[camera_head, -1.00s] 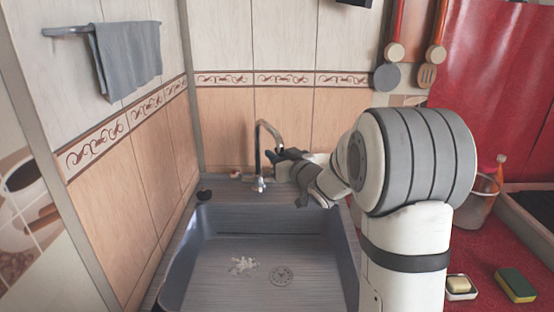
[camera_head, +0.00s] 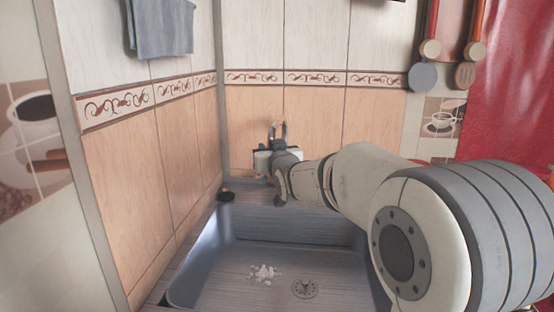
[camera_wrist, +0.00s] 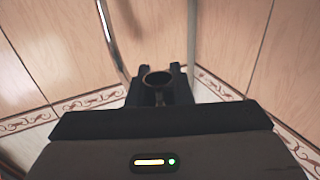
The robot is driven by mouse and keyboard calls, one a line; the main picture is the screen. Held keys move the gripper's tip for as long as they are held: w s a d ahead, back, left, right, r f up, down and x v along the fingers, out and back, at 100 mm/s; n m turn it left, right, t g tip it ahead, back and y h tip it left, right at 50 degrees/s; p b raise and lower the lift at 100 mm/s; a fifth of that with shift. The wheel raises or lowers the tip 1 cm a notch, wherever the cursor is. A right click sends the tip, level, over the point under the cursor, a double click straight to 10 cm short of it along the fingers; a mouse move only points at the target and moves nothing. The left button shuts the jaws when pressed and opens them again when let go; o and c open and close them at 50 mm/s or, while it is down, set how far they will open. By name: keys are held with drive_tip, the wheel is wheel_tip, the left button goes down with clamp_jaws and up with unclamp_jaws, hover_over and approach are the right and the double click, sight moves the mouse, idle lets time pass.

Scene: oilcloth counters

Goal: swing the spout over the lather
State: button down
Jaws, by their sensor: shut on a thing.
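The lather (camera_head: 264,273) is a small white patch on the sink floor in the head view. The metal spout (camera_head: 284,130) rises as a narrow arch at the back of the sink, and the lather lies well in front of it. My gripper (camera_head: 264,160) is shut on the spout at the back rim, its hold partly hidden by my wrist. In the wrist view, a dark round opening (camera_wrist: 157,78) shows between the fingers, and a shiny curved tube (camera_wrist: 110,40) rises at upper left. The lather is not visible in the wrist view.
The grey sink (camera_head: 215,262) has a drain (camera_head: 305,288) right of the lather. Tiled walls stand close behind and left. My arm covers the right side. Utensils (camera_head: 422,78) and a grey towel (camera_head: 163,25) hang above.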

drive_tip(key=shift+w+a+b, duration=0.25)
drive_tip(key=shift+a+b, duration=0.05)
drive_tip(key=shift+a, duration=0.3)
drive_tip(key=shift+r, duration=0.1)
drive_tip(key=c, duration=1.3)
unclamp_jaws()
drive_tip(key=v, duration=0.7)
drive_tip(key=shift+s, duration=0.4)
